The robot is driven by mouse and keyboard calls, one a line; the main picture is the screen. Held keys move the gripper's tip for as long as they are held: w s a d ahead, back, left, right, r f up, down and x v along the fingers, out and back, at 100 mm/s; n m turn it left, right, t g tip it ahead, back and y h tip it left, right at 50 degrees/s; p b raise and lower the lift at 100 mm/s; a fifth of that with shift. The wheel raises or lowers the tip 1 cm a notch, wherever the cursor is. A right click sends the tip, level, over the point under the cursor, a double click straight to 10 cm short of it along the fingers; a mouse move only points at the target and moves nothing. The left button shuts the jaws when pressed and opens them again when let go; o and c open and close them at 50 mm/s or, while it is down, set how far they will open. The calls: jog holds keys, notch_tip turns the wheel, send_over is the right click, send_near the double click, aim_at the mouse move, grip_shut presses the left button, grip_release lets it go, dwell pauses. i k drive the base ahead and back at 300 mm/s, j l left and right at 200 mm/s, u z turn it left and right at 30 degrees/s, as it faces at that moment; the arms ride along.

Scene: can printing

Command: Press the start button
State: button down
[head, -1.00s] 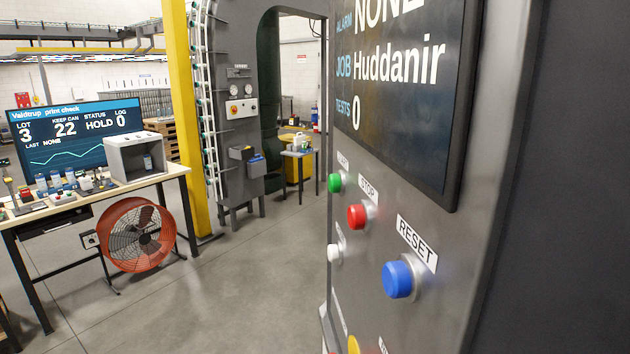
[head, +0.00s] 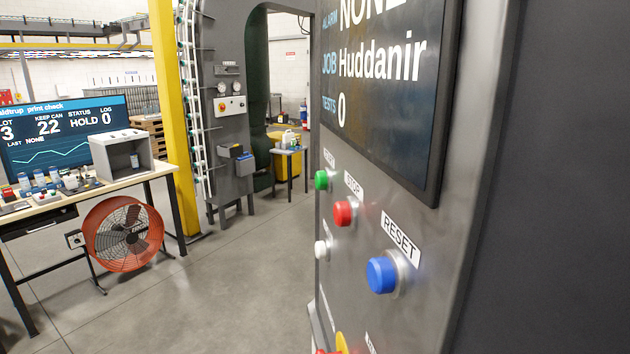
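The control panel (head: 405,215) fills the right side of the head view, seen at a steep angle. A green button (head: 322,180) sits at its far left edge; the label above it is too foreshortened to read surely. A red button (head: 343,213) labelled STOP is beside it. A blue button (head: 381,274) labelled RESET is nearest. A white button (head: 321,248) is below the green one. A yellow part (head: 341,342) with some red shows at the bottom edge. The panel screen (head: 385,90) reads Huddanir and TESTS 0. My gripper is not in view.
A bench (head: 150,174) with a print check monitor (head: 65,135), a grey box (head: 121,154) and small items stands at left. An orange fan (head: 123,235) is on the floor by it. A yellow post (head: 172,110) stands behind. The grey floor (head: 235,285) between is clear.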

aim_at(321, 181)
jog(key=i+j, duration=0.15)
jog(key=j, duration=0.2)
jog(key=i+j, duration=0.1)
jog(key=j, duration=0.3)
jog(key=i+j, duration=0.15)
jog(key=j, duration=0.2)
jog(key=i+j, duration=0.1)
jog(key=j, duration=0.25)
jog(key=i+j, duration=0.15)
jog(key=j, duration=0.25)
jog(key=i+j, duration=0.1)
jog(key=j, duration=0.25)
jog(key=i+j+z, duration=0.15)
jog(key=j, duration=0.15)
jog(key=z, duration=1.9)
jog(key=i+j+z, duration=0.15)
jog(key=i+j, duration=0.15)
jog(key=i, duration=0.1)
